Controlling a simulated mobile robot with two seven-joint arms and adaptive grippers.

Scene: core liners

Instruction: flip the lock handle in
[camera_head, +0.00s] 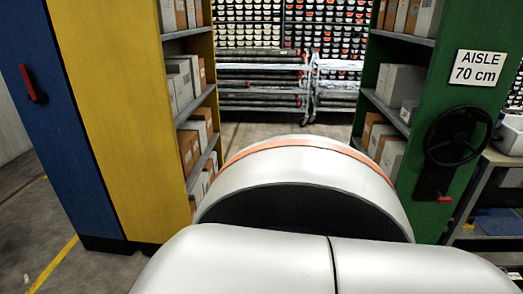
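A red handle (32,85) stands out from the blue end panel (62,135) at the far left, tilted slightly from upright. A second, small red handle (444,199) sits low on the green end panel (425,190) at the right, on a dark plate below a black handwheel (457,136). I cannot tell from this view which one is the lock handle, or whether either is in or out. Neither of my grippers is in view. A large white part of my own body with an orange band fills the lower middle and may hide things behind it.
A yellow shelf unit (120,110) stands beside the blue one. An open aisle with boxes on both sides runs between yellow and green. The green panel bears an "AISLE 70 cm" sign (478,68). A side table (500,158) stands at right. Floor (35,225) is clear at lower left.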

